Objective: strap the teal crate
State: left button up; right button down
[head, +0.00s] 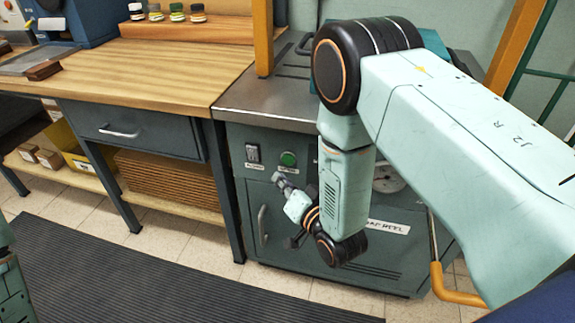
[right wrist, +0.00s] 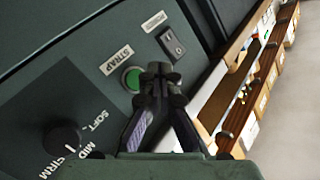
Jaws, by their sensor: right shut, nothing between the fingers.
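The strapping machine (head: 240,215) is a dark grey-green cabinet with a metal top and a yellow arch (head: 262,40). A teal piece (head: 436,45), perhaps the crate, shows on top, mostly hidden behind my right arm. The green button (head: 288,158) is on the machine's front. It also shows in the right wrist view (right wrist: 133,78), beside the STRAP label. My right gripper (head: 279,180) is shut and empty, its fingertips (right wrist: 160,75) close to the green button. I cannot tell whether they touch it. My left gripper is out of view.
A black rocker switch (right wrist: 172,42) sits beside the button, and a SOFT-MID-FIRM dial (right wrist: 62,138) is at lower left in the wrist view. A wooden bench (head: 150,70) adjoins the machine. A ribbed mat (head: 150,275) lies on the floor.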

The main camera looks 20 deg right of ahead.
aim_at(282, 160)
jog(key=shift+w+d+b, duration=0.15)
jog(key=shift+w+d, duration=0.4)
jog(key=shift+w, duration=0.2)
jog(key=shift+w+d+b, duration=0.15)
jog(key=shift+w+d, duration=0.35)
jog(key=shift+w, duration=0.2)
dwell(0.5)
jog(key=shift+w+d, duration=0.25)
jog(key=shift+w, duration=0.1)
jog(key=shift+w+d+r, duration=0.1)
jog(key=shift+w+d, duration=0.1)
jog(key=shift+w, duration=0.2)
dwell(0.9)
jog(key=shift+s+a+p, duration=0.35)
jog(key=shift+s+a, duration=0.1)
jog(key=shift+s, duration=0.3)
